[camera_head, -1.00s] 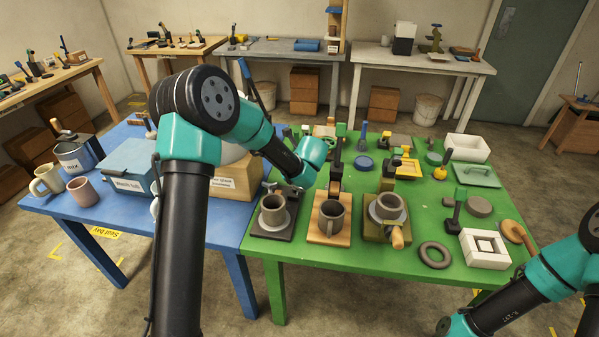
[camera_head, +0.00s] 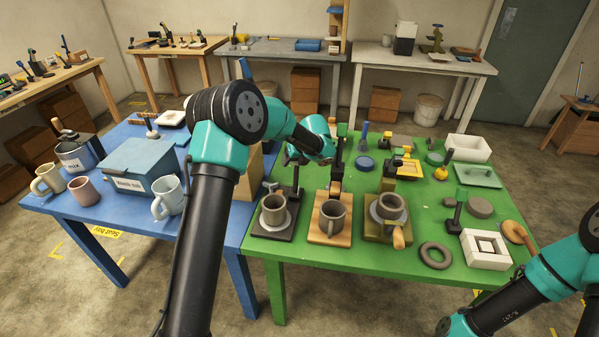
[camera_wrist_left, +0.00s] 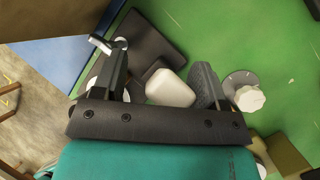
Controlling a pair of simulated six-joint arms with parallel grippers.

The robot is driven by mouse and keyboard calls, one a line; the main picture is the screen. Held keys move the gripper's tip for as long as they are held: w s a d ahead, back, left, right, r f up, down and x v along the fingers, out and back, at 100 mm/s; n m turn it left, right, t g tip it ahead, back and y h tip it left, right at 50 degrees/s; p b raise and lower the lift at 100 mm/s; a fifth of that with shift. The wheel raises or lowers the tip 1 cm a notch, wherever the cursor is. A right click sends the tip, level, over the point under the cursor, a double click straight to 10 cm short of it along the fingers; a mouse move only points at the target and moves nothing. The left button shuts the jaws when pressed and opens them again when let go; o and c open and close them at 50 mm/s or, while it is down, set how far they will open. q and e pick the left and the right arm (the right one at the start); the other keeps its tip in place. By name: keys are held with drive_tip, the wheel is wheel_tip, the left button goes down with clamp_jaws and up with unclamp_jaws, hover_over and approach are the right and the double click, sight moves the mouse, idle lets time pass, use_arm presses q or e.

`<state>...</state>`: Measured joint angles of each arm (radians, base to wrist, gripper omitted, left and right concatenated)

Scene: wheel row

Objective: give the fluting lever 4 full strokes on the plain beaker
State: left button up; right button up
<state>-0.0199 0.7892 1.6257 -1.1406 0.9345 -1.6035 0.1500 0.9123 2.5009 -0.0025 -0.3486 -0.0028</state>
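Three stations stand along the front of the green table. The left has a dark base (camera_head: 258,230), a grey beaker (camera_head: 272,208) and a black upright (camera_head: 296,172). The middle has a wooden base (camera_head: 317,236), a grey mug (camera_head: 332,214) with a handle and a dark upright (camera_head: 336,175). The right has an olive base (camera_head: 375,230), a grey beaker (camera_head: 391,206) and a wooden handle (camera_head: 400,238). I cannot tell which part is the fluting lever. My left gripper (camera_wrist_left: 160,82) is open above the table; a pale rounded block (camera_wrist_left: 170,88) shows between its fingers, apparently beyond them. My right gripper is out of view.
Several small tools crowd the back of the green table.

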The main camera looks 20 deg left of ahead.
use_arm(q)
drive_tip(key=shift+d, duration=0.2)
drive_tip(key=shift+d+r, duration=0.2)
drive_tip(key=shift+r, duration=0.15)
drive_tip(key=w+v, duration=0.1)
drive_tip(key=v, duration=0.5)
drive_tip(key=shift+s, duration=0.5)
drive_tip(key=shift+d+r, duration=0.1)
